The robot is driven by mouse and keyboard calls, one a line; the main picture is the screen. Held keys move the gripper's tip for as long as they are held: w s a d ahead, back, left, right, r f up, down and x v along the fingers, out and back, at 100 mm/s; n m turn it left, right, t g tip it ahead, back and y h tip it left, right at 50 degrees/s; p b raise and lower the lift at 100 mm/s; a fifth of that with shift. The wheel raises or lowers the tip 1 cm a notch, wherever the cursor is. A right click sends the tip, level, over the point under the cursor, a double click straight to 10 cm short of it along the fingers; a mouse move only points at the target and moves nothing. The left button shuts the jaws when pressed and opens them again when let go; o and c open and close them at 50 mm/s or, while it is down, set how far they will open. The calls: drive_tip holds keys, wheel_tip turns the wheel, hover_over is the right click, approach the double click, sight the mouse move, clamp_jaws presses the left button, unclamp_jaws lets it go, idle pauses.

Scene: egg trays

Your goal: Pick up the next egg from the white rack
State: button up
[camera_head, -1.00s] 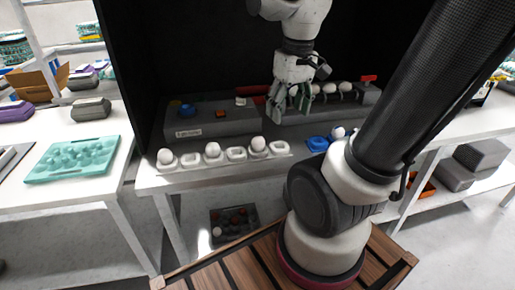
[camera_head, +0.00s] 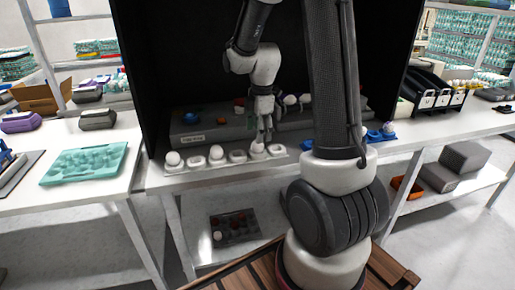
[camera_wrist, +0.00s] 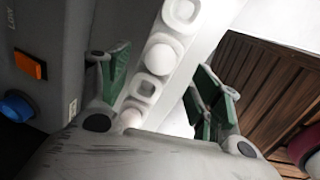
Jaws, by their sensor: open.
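The white rack (camera_head: 197,162) is a row of cups along the front edge of the table. White eggs sit upright in it at the left (camera_head: 173,158), middle (camera_head: 216,152) and right (camera_head: 257,146); other cups are empty. My gripper (camera_head: 264,136) is open and points down over the right egg, partly covering it. In the wrist view the rack (camera_wrist: 148,88) runs diagonally between the spread green-padded fingers (camera_wrist: 160,72). One egg (camera_wrist: 160,56) shows there, and another (camera_wrist: 130,118) lies closer to the gripper body. I cannot tell whether the fingers touch an egg.
A grey box with a blue button (camera_head: 191,117) stands behind the rack. A blue holder (camera_head: 375,137) with an egg is at the right. Dark panels enclose the workspace. A teal tray (camera_head: 85,163) lies on the left table. A dark tray (camera_head: 236,238) sits below.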

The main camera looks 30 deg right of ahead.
sight(258, 147)
drive_tip(key=f, duration=0.5)
drive_tip(key=shift+w+f, duration=0.35)
drive_tip(key=shift+c, duration=0.4)
drive_tip(key=c, duration=0.6)
